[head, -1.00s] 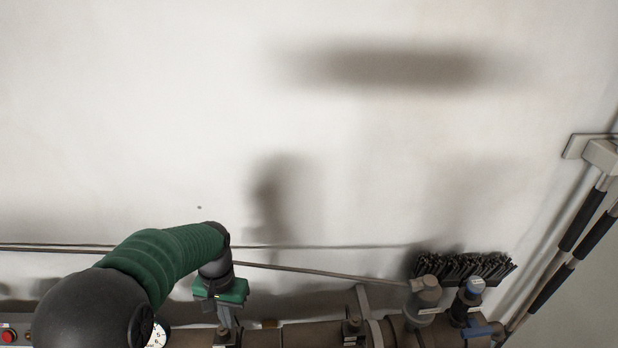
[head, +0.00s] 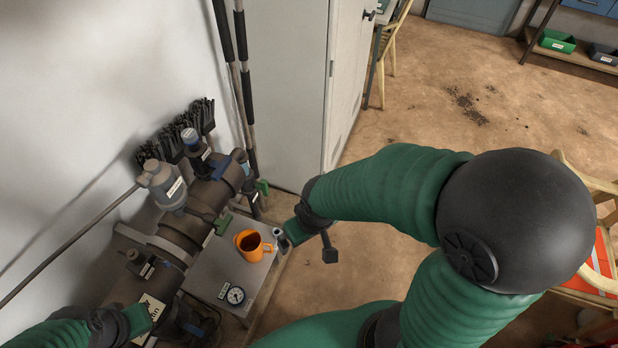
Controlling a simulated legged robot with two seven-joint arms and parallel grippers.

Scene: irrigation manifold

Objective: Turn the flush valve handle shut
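Several valves stand on the dark pipe (head: 181,236) of the manifold, left of the middle. My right gripper (head: 283,239) is at the right edge of the metal shelf, right of the orange mug and apart from the pipe. Its fingers are too foreshortened to read. My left gripper (head: 138,322) is at the lower left, over the near end of the pipe, its fingers mostly hidden.
An orange mug (head: 251,246) and a round gauge (head: 235,295) are on the metal shelf (head: 208,274) beside the pipe. Dark brushes (head: 176,138) are by the wall. A pale cabinet (head: 283,95) stands beyond. Open floor lies to the right.

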